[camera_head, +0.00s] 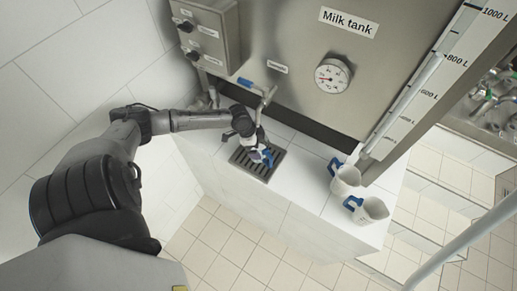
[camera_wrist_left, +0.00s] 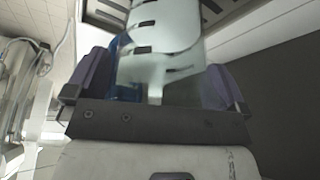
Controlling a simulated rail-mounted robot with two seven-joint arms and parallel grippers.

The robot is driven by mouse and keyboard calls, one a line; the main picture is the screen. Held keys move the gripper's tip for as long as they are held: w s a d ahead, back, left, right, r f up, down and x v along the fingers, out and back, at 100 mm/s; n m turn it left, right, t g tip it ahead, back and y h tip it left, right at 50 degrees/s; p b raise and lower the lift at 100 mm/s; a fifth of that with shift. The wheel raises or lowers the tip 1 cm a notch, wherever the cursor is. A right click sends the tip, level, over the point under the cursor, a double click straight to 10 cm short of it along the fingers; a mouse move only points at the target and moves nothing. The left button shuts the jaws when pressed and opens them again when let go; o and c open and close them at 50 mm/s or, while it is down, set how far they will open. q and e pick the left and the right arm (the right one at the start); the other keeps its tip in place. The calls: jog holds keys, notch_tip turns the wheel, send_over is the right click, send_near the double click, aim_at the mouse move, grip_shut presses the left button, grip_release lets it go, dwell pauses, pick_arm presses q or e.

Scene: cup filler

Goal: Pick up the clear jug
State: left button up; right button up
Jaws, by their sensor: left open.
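My left gripper (camera_head: 261,155) reaches in from the left over the drain grate, below the tap. In the left wrist view its two purple-padded fingers (camera_wrist_left: 155,84) are open, on either side of a see-through, pale vessel that looks like the clear jug (camera_wrist_left: 165,50). A blue part shows at that vessel's left edge. I cannot tell whether the pads touch it. In the head view the gripper largely hides that spot. My right gripper is not in view.
The drain grate (camera_head: 247,162) is set in the white counter (camera_head: 290,182) before the milk tank (camera_head: 290,45). The tap (camera_head: 264,94) is above. Two pale jugs with blue handles, a rear one (camera_head: 347,180) and a front one (camera_head: 374,209), stand at right. Counter between is clear.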

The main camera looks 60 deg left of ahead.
pick_arm(q)
jog(key=c, duration=0.9)
jog(key=shift+r, duration=0.1)
